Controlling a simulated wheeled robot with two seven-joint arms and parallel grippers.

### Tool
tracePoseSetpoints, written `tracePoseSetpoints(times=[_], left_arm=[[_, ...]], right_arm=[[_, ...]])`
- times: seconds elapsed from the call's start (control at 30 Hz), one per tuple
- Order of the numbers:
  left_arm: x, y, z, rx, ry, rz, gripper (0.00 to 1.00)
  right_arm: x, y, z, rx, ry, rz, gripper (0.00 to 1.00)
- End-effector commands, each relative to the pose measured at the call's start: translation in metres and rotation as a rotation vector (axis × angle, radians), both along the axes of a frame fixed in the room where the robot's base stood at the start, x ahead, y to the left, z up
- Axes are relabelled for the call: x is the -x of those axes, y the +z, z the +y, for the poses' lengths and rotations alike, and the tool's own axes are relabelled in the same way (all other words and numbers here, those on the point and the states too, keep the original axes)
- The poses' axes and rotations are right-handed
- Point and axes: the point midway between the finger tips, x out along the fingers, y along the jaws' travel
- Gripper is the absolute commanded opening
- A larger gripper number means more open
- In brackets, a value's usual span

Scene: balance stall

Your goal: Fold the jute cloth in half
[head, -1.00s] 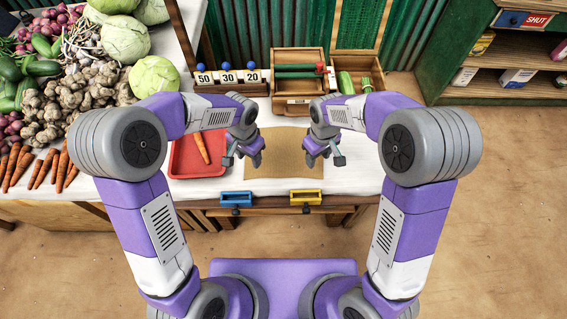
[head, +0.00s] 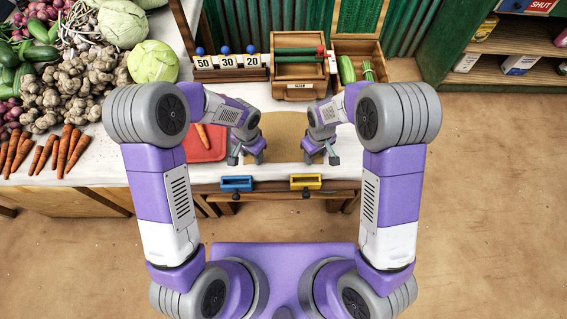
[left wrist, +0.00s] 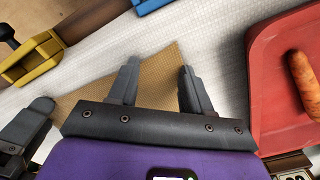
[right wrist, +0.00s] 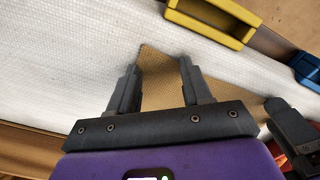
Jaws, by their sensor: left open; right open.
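The jute cloth (head: 283,140) is a flat tan sheet on the white-covered table, showing between my two arms in the head view. My left gripper (head: 245,160) is open over its near left corner. In the left wrist view the cloth (left wrist: 160,75) has a corner between and just beyond the open fingers (left wrist: 158,72). My right gripper (head: 321,160) is open over the near right corner. In the right wrist view the cloth (right wrist: 160,78) lies between its open fingers (right wrist: 159,70). Both grippers are empty. My arms hide the cloth's sides.
A red tray (head: 214,151) with a carrot (head: 202,134) stands left of the cloth. Number blocks (head: 229,62) and wooden boxes (head: 300,92) stand behind. Vegetables fill the left.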

Motion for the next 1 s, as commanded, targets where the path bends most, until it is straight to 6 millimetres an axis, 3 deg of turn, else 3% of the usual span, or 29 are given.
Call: tracePoseSetpoints(times=[0.33,0.9,1.0], left_arm=[[0.0001,-0.0027,0.0,0.0,0.0,0.0,0.47],[0.0002,-0.0029,0.0002,-0.001,0.0,0.001,0.04],[0.0003,-0.0029,0.0002,-0.001,0.0,0.001,0.0]], right_arm=[[0.0,-0.0036,0.0,0.0,0.0,0.0,0.47],[0.0005,-0.004,-0.0003,0.001,0.0,0.002,0.04],[0.0007,-0.0041,-0.0004,0.002,0.0,0.003,0.0]])
